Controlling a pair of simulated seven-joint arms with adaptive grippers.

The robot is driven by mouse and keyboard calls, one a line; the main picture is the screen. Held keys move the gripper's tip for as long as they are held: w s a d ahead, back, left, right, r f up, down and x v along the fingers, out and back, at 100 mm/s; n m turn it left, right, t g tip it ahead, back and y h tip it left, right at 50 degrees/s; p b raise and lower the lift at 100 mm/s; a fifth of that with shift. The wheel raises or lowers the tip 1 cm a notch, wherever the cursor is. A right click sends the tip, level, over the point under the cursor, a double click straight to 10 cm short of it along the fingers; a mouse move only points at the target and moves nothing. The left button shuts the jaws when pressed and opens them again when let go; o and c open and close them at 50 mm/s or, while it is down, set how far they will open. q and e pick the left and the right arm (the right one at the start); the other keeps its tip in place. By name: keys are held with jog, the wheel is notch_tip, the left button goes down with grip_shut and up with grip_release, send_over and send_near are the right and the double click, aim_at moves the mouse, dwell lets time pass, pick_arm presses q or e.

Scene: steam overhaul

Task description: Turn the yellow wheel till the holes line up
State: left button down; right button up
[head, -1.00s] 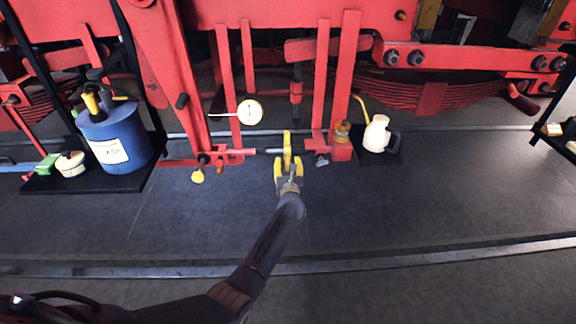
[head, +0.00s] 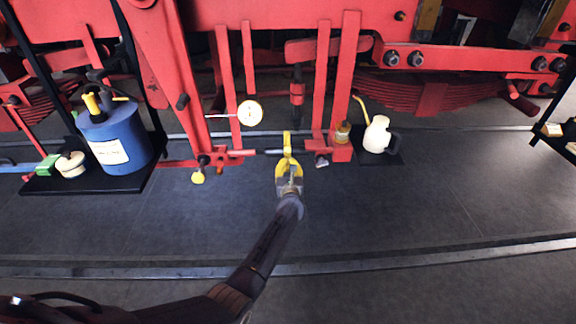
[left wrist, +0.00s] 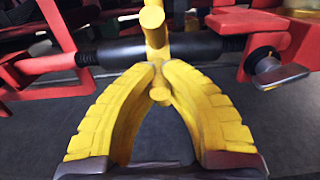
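The yellow wheel (head: 287,142) shows as a narrow upright yellow bar on a dark horizontal rod (head: 268,151), between two red brackets low on the engine. In the left wrist view the wheel (left wrist: 154,34) has rounded ends and crosses in front of the dark rod (left wrist: 115,53). My left gripper (head: 288,160) has yellow ribbed fingers. Its fingertips (left wrist: 160,70) meet on both sides of the wheel's lower part, shut on it. The holes cannot be made out. My right gripper is not in view.
A white dial gauge (head: 250,112) is left of the wheel. A yellow knob (head: 198,177) hangs lower left. A blue can (head: 118,138) stands on a black tray at left, a cream oil can (head: 377,134) at right. The floor in front is clear.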

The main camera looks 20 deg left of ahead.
aim_at(288, 150)
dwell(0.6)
pick_arm(q)
jog(key=shift+r, duration=1.25)
jog(key=shift+r, duration=0.1)
jog(key=shift+w+a+r, duration=0.1)
jog(key=shift+w+r, duration=0.15)
jog(key=shift+r, duration=0.3)
jog(key=shift+w+a+r, duration=0.1)
jog(key=shift+w+r, duration=0.1)
jog(key=shift+r, duration=0.45)
jog(key=shift+w+a+r, duration=0.1)
jog(key=shift+w+r, duration=0.15)
jog(key=shift+r, duration=0.05)
